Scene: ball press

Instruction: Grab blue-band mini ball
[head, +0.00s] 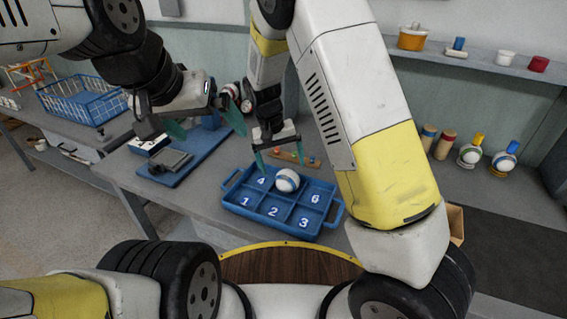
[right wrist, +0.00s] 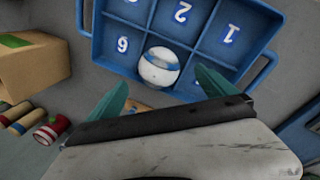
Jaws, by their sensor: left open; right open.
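A white mini ball with a blue band (head: 287,180) sits in the blue tray (head: 232,206), in the back middle compartment between those marked 4 and 6. It also shows in the right wrist view (right wrist: 158,67), in the compartment beside 6. My right gripper (head: 279,157) is open and empty above the tray's back edge, pointing down. In the right wrist view its teal fingers (right wrist: 161,82) are spread to either side of the ball's near side, apart from it. My left gripper (head: 205,123) is open and empty, left of the tray over the blue-based device.
A blue base with a grey pad (head: 170,161) lies left of the tray. A wooden strip with coloured knobs (head: 296,159) lies behind it. A cardboard box (right wrist: 30,66) and several coloured cylinders stand to the tray's side. A blue wire basket (head: 85,100) is far left.

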